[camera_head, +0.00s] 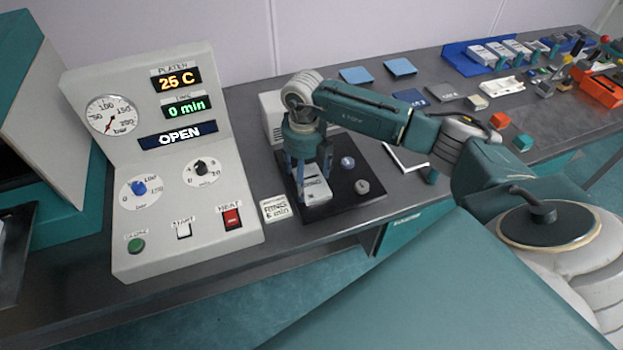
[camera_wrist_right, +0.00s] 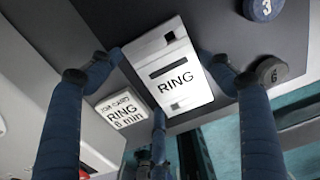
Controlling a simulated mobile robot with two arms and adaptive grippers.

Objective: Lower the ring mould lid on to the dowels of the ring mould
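The ring mould lid (camera_wrist_right: 170,72) is a pale metal plate marked RING, with a dark slot and small square openings. It also shows in the head view (camera_head: 316,188), between the fingers of my right gripper (camera_head: 310,180). In the right wrist view, the blue fingertips of the right gripper (camera_wrist_right: 160,60) meet the lid's edges from both sides, and a further finger is at its lower edge. The lid is over the black board. The ring mould and its dowels cannot be told apart beneath it, nor can any gap. My left gripper is not in view.
A RING 6 min card (camera_head: 275,208) lies left of the black board (camera_head: 340,205). Numbered round weights (camera_head: 362,186) stand on the board's right. The control panel (camera_head: 180,180) stands left, reading OPEN. Blue trays and small parts fill the bench's far right.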

